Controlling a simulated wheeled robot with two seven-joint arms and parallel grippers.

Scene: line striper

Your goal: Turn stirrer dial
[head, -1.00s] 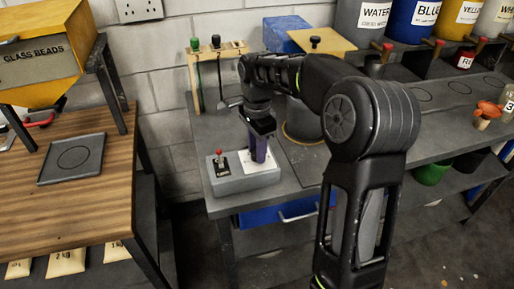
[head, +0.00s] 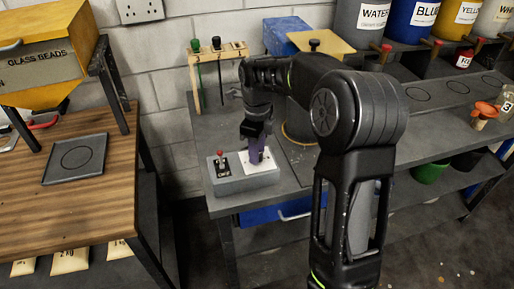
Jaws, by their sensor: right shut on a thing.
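A grey control box (head: 228,186) stands at the front left corner of the grey bench. It carries a small red-tipped lever (head: 221,160) on a dark plate at left and a white plate (head: 262,170) at right. My right gripper (head: 256,158) points down onto the white plate, with its purple fingers shut there. The stirrer dial is hidden behind the fingers, so its angle cannot be seen. My right arm reaches across the bench from the lower right. My left gripper is not in view.
A grey pot stands behind my forearm beside the box. A wooden rack (head: 219,50) with hanging tools stands at the back. A wooden table (head: 95,195) with a square dark tray (head: 50,166) is at left, across a gap. Paint drums (head: 412,28) line the back right.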

